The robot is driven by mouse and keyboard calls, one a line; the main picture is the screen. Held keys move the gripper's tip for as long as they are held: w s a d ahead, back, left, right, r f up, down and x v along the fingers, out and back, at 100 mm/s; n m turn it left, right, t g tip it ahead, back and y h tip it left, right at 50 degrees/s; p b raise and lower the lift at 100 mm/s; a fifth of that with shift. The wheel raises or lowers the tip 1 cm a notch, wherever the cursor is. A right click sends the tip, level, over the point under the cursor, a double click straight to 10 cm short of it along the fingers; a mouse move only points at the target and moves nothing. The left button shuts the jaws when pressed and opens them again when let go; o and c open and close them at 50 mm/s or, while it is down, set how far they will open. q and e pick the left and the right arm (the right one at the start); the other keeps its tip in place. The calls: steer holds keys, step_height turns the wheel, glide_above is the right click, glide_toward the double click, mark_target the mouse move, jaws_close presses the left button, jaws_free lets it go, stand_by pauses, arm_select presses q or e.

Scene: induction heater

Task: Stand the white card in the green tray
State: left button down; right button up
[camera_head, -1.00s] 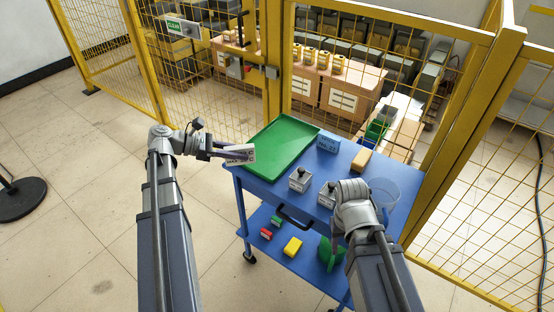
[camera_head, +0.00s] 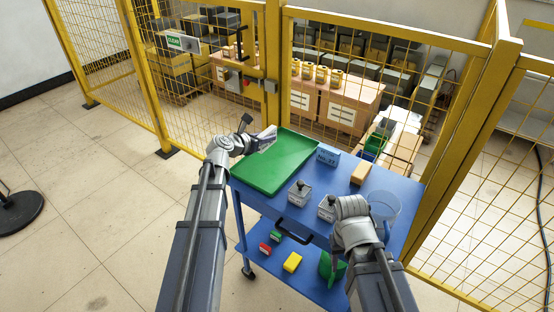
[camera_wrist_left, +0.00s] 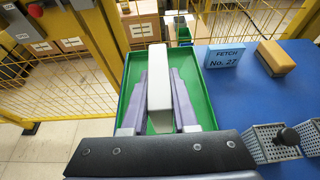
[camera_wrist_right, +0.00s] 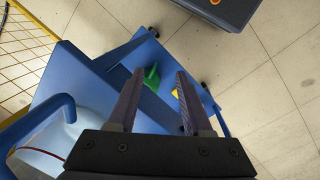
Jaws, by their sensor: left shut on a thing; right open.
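The white card (camera_wrist_left: 159,72) is gripped between the fingers of my left gripper (camera_wrist_left: 158,82), upright and edge-on in the left wrist view. In the head view, my left gripper (camera_head: 262,140) holds it at the left edge of the green tray (camera_head: 282,170). In the left wrist view, the card and fingers overlap the green tray (camera_wrist_left: 203,108); whether the card touches the tray floor I cannot tell. My right gripper (camera_wrist_right: 158,80) is open and empty, facing down past the cart's side.
On the blue cart top are a blue FETCH block (camera_head: 328,155), a tan block (camera_head: 361,173), two metal boxes with black knobs (camera_head: 299,187), and a clear container (camera_head: 386,205). Yellow mesh fence (camera_head: 445,150) stands behind.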

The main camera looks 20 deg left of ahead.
mark_target(267, 168)
arm_select(q)
steer(key=shift+f+b, duration=5)
steer(key=shift+b, duration=0.05)
steer(key=shift+f, duration=0.15)
steer(key=c, duration=0.7)
jaws_free()
steer(key=shift+s+r, duration=0.15)
steer(key=shift+r, duration=0.2)
steer(key=p+v, duration=0.4)
steer(key=v, duration=0.7)
steer(key=shift+s+a+p, duration=0.1)
steer(key=shift+s+p, duration=0.15)
steer(key=shift+p, duration=0.1)
